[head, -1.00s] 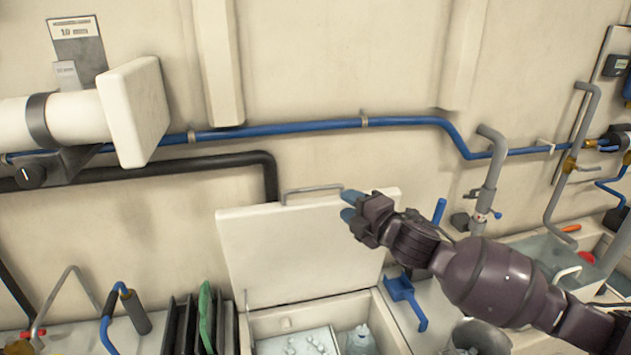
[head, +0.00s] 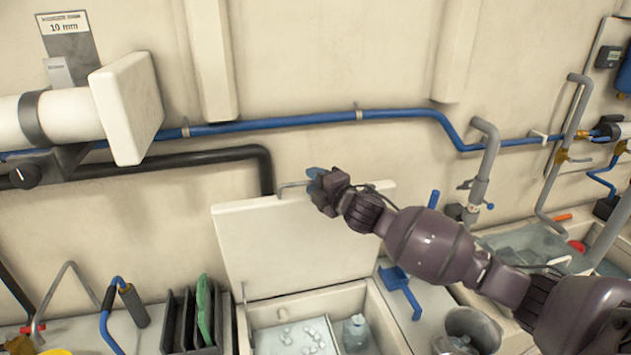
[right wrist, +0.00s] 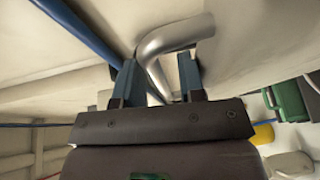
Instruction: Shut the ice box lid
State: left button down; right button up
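The ice box lid (head: 290,250), a cream panel, stands raised, leaning back near the wall behind the ice box (head: 377,312). The box is open, with pale lumps and a bottle (head: 355,333) inside. A grey bar handle (head: 289,187) runs along the lid's top edge. My right gripper (head: 316,180) is at the handle's right end. In the right wrist view, its two blue fingers (right wrist: 159,75) stand apart with the handle (right wrist: 172,36) curving between them; I see a gap beside the bar. My left gripper is not in view.
Blue pipe (head: 300,121) and black pipe (head: 200,156) run along the wall behind the lid. A rack with dark boards and a green board (head: 204,310) stands left of the box. A blue bracket (head: 402,290) and a metal pot (head: 472,328) are at its right.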

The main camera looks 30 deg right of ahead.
grip_shut()
dwell(0.3)
